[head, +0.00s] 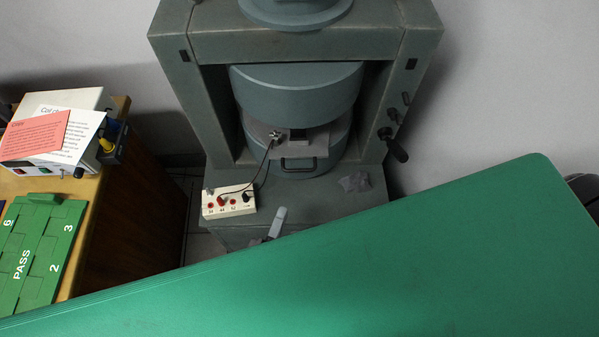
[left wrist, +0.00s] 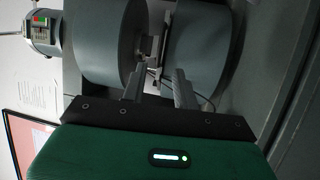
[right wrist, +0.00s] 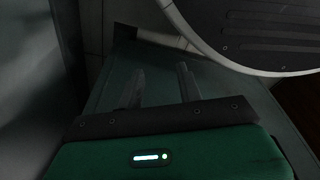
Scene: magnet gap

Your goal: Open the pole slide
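The grey magnet frame (head: 190,85) stands at the back with an upper round pole (head: 297,90) and a lower pole (head: 315,165). A pale plate (head: 316,138) shows in the gap between them. A dark U-shaped handle (head: 298,168) sits at the front just below that plate. In the left wrist view, the two poles show left (left wrist: 97,55) and right (left wrist: 200,50) of the gap. My left gripper (head: 272,226) is in front of and below the handle, apart from it. Its fingers (left wrist: 158,88) are spread and empty, pointing toward the gap. My right gripper (right wrist: 161,85) is open and empty, away from the poles.
A small white terminal box (head: 229,202) with leads running up to the gap stands on the magnet's base. A crank (head: 394,146) sticks out at the right of the frame. A wooden bench (head: 150,190) stands at left.

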